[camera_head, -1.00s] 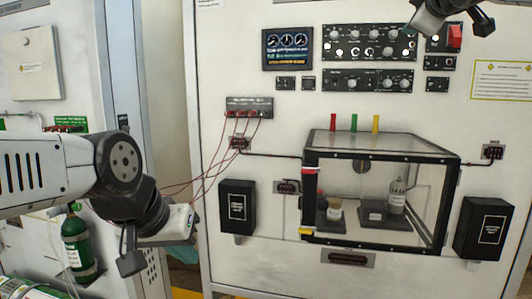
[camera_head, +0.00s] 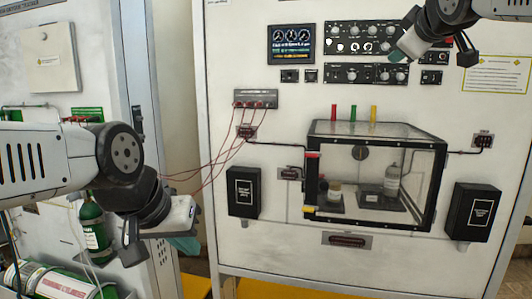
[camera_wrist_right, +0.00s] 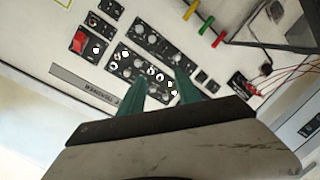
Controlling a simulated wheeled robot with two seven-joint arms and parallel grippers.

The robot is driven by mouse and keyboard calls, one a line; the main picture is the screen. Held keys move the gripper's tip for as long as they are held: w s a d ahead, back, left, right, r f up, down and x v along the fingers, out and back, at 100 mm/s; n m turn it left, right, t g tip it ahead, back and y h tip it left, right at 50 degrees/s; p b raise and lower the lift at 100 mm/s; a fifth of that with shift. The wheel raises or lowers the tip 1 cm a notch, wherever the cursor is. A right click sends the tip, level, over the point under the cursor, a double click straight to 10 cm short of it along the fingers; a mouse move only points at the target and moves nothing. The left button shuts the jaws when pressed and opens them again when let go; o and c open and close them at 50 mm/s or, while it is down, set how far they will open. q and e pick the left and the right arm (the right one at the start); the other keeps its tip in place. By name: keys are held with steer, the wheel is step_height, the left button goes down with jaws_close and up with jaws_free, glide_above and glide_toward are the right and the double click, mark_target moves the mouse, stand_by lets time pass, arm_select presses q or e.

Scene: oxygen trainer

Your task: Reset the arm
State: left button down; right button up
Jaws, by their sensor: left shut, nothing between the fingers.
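My left gripper (camera_head: 182,243) is at the lower left in the head view, in front of the gap between two panels. Its green fingertips are shut and hold nothing; my wrist partly hides them. My right gripper (camera_head: 397,56) comes in from the upper right, in front of the black control modules. In the right wrist view its two green fingers (camera_wrist_right: 163,92) stand apart with nothing between them. The upper knob module (camera_head: 358,39) and the lower knob module (camera_head: 364,74) are on the white panel; the knobs also show beyond the fingers in the wrist view (camera_wrist_right: 140,64).
A clear box with a black frame (camera_head: 436,190) stands on the panel, with containers inside. Red wires (camera_head: 205,172) hang from a socket strip (camera_head: 256,98) near my left arm. Black boxes (camera_head: 243,192) flank the clear box.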

steer(key=s+a+f+m+g+y, duration=0.1)
steer(key=s+a+f, duration=0.4)
steer(key=f, duration=0.7)
steer(key=s+a+f+m+g+y, duration=0.2)
steer(key=s+a+f+m+g, duration=0.2)
steer(key=f, duration=0.8)
steer(key=s+a+f+m+g+y, duration=0.1)
steer(key=s+a+f+m+g, duration=0.1)
steer(key=s+a+f+g, duration=0.2)
steer(key=s+a+f, duration=0.3)
steer(key=s+f, duration=0.1)
steer(key=f, duration=0.4)
steer(key=shift+s+a+f+g+y, duration=0.15)
steer(key=shift+s+f+g+y, duration=0.15)
steer(key=shift+f+g+y, duration=0.1)
